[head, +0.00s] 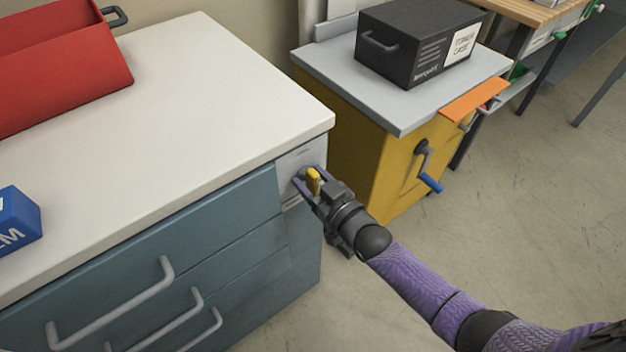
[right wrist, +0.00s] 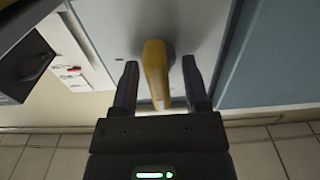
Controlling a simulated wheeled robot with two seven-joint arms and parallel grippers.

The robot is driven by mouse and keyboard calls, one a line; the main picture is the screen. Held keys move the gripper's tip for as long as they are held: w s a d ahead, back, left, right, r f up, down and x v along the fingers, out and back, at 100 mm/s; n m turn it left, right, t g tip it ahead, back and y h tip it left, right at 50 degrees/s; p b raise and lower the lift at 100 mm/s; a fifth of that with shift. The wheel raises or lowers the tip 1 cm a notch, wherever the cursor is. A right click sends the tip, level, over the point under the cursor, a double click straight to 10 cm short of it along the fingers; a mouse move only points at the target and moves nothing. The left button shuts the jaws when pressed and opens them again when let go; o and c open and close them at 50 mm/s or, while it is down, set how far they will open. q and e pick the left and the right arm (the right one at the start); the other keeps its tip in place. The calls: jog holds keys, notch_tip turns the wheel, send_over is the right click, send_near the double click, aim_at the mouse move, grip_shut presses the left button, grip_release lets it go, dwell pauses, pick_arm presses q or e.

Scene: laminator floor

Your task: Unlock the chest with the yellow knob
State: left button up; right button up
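The chest is a blue-grey drawer unit (head: 190,245) with a white top, at the left of the head view. The yellow knob (head: 314,181) sits on a light grey plate (head: 290,165) at the upper right of its front. In the right wrist view the knob (right wrist: 156,72) stands between the two fingers. My right gripper (head: 308,183) is open around the knob, with a finger on each side and a visible gap to each (right wrist: 158,85). My left gripper is not in view.
A red open box (head: 60,65) and a blue box (head: 15,220) are on the chest's white top. A yellow cabinet (head: 375,150) with a blue-handled crank (head: 428,170) and a black case (head: 415,45) stands right behind. Floor at the right is clear.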

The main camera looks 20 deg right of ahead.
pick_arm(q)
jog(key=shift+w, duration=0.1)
pick_arm(e)
jog(key=shift+s, duration=0.1)
jog(key=shift+s+d, duration=0.2)
jog(key=shift+s, duration=0.15)
pick_arm(q)
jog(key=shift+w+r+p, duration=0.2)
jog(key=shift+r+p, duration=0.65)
jog(key=shift+p, duration=0.05)
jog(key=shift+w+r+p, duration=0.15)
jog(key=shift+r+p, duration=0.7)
pick_arm(e)
jog(key=v, duration=0.9)
